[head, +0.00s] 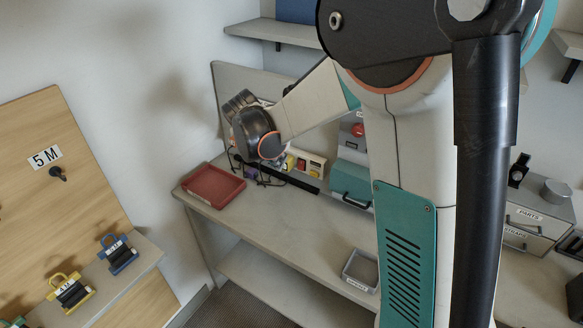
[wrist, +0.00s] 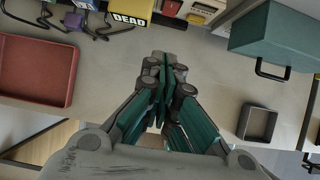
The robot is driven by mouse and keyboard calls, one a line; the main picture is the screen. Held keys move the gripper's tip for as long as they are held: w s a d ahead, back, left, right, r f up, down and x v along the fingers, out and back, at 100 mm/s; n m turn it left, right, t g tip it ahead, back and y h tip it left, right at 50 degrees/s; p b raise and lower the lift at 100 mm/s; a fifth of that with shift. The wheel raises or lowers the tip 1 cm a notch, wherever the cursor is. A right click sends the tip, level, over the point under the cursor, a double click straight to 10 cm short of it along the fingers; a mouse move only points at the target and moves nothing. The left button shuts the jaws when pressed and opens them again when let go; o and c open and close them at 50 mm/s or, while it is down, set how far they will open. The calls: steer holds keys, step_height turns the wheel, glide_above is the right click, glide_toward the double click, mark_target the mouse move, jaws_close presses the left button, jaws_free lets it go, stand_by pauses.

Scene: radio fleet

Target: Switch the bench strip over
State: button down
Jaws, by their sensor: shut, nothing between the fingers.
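A long dark strip (head: 290,180) runs along the bench behind its open middle, in the head view. I cannot make out a switch on it. Behind it stand a cream unit (head: 310,163) and small yellow and purple items. In the head view my wrist hides part of the items.
A red tray (head: 213,186) lies at the bench's left end. A teal case (head: 352,180) with a dark handle stands right of the cream unit. A small grey bin (head: 361,270) sits at the front. The bench between tray and bin is clear. A shelf hangs above.

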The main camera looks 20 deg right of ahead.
mark_target(301, 165)
steer(key=w+d+r+b+x, duration=0.1)
steer(key=b+x, duration=0.3)
steer(key=x, duration=0.8)
steer(key=shift+w+d+b, duration=0.35)
steer(key=shift+d+b, duration=0.05)
steer(key=shift+d, duration=0.2)
steer(key=shift+f, duration=0.15)
steer(key=shift+w+d+f, duration=0.15)
steer(key=shift+d+f, duration=0.1)
steer(key=shift+r, duration=0.2)
